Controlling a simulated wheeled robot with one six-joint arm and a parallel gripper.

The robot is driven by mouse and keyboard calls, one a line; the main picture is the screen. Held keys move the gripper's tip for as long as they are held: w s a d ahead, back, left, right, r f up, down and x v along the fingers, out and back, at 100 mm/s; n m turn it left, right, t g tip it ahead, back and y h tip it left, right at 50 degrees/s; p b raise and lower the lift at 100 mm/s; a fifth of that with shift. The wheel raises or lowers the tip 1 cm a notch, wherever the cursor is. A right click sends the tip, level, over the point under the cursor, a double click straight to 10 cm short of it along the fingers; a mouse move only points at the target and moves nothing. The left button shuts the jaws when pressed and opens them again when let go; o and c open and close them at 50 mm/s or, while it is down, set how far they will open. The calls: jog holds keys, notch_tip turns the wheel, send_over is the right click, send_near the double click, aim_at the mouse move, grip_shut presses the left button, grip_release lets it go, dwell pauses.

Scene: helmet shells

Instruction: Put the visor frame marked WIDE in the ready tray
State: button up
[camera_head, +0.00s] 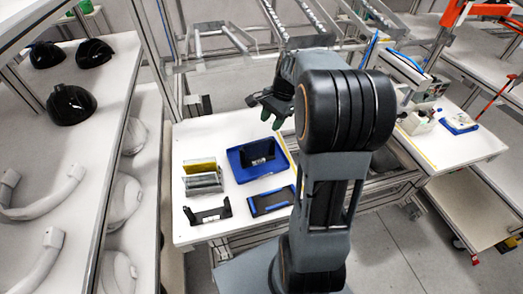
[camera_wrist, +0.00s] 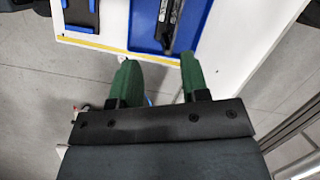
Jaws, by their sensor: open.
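A blue tray (camera_head: 236,163) stands on the white table with a dark frame-like part (camera_head: 258,157) in it. The tray (camera_wrist: 146,22) and part of the dark piece (camera_wrist: 170,20) also show at the top of the wrist view. A black bracket-like frame (camera_head: 208,213) stands at the table's front left. A flat black piece with blue edges (camera_head: 270,201) lies in front of the tray. No WIDE marking is legible, so I cannot tell which frame bears it. My gripper (camera_wrist: 158,62) is open and empty, its green fingers apart. In the head view it hangs above the table's back (camera_head: 272,140).
A silver and yellow holder (camera_head: 203,181) stands left of the tray. Shelves with black helmet shells (camera_head: 72,105) rise at the left. Metal rails (camera_head: 225,40) run behind the table. Another table (camera_head: 455,147) with boxes stands at the right. Bare table shows at the back left.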

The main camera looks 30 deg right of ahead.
jog(key=s+a+r+n+t+h, duration=0.2)
jog(key=s+a+n+t+h, duration=0.1)
jog(key=s+a+n, duration=0.9)
jog(key=s+n, duration=0.2)
jog(key=n, duration=0.1)
jog(key=shift+s+a+r, duration=0.15)
jog(key=shift+s+a, duration=0.05)
jog(key=shift+a, duration=0.15)
